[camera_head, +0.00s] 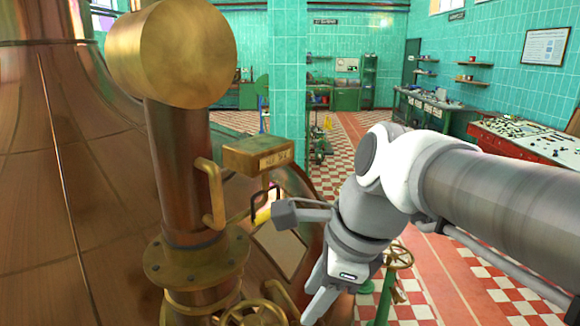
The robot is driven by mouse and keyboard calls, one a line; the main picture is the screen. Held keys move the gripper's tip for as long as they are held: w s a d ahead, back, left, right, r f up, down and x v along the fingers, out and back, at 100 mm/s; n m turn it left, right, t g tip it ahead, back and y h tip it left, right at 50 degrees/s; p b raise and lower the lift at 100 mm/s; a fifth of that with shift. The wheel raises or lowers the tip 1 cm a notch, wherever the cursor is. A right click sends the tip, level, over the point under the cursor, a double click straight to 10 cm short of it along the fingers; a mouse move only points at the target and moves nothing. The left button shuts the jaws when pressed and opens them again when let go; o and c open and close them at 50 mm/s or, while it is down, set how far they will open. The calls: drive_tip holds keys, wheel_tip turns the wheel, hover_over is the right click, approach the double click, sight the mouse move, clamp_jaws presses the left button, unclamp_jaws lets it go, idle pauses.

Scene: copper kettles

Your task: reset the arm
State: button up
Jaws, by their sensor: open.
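My gripper (318,298) hangs at the end of my grey and white arm, in the lower middle of the view. It points down and to the left, and its jaws are open. I see nothing held between the fingers, though the fingertips are partly hard to make out. A small dark grey block on a bar sticks out to the left from my wrist. The gripper appears in front of the copper kettle's lower right side (290,190), to the right of a brass column (183,180). I cannot tell the exact gap between them.
A brass box with a label (258,156) and a yellow-handled part (263,215) are close left of my wrist. The checkered floor (345,150) is open behind.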

drive_tip(key=s+d+f+n+t+h+b, duration=0.3)
drive_tip(key=d+f+n, duration=0.5)
drive_tip(key=n, duration=1.1)
drive_tip(key=shift+s+d+b, duration=0.45)
drive_tip(key=shift+s+d, duration=0.6)
drive_tip(key=shift+d, duration=0.3)
drive_tip(key=shift+f, duration=0.1)
